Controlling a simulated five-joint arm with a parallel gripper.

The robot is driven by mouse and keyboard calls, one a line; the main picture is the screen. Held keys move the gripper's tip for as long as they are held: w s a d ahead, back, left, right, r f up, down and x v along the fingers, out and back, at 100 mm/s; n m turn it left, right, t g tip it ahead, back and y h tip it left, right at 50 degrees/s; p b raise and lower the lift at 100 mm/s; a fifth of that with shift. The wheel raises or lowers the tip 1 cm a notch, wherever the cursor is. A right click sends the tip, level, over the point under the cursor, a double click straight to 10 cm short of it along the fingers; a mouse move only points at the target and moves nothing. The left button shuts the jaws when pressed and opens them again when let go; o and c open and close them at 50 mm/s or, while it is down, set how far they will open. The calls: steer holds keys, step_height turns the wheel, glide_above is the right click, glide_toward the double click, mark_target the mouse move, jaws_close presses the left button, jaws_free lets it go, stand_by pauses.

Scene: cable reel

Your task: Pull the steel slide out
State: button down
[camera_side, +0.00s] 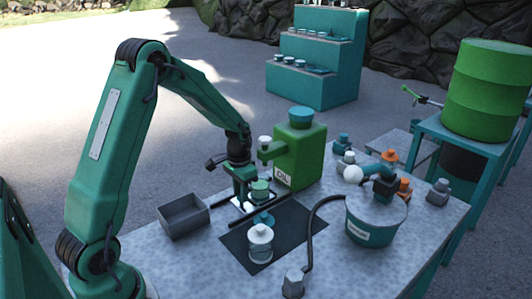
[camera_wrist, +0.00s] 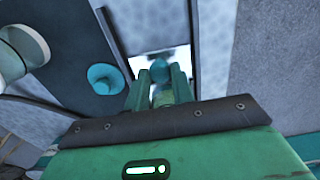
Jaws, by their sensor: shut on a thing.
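The steel slide (camera_wrist: 181,56) shows as a bright plate between two dark rails in the wrist view. A teal knob (camera_wrist: 159,70) stands over it, between my fingers. My gripper (camera_wrist: 160,82) is shut on this knob, one finger on each side. In the side view my gripper (camera_side: 243,198) points down at the back of the dark mat (camera_side: 285,240), in front of the green oil can (camera_side: 300,152).
A teal funnel-like piece (camera_wrist: 105,78) and a pale spool-like piece (camera_side: 260,242) stand close by on the mat. A grey open box (camera_side: 184,216) is left of it. A teal tub (camera_side: 372,232) with a dark hose (camera_side: 308,235) stands to the right. The front-left tabletop is clear.

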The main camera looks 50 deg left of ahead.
steer(key=shift+s, duration=3.5)
steer(key=c, duration=1.2)
jaws_free()
steer(key=shift+w+r, duration=0.1)
steer(key=shift+r, duration=0.05)
steer(key=shift+r, duration=0.25)
step_height(320, 180, up, 7)
steer(key=shift+r, duration=0.1)
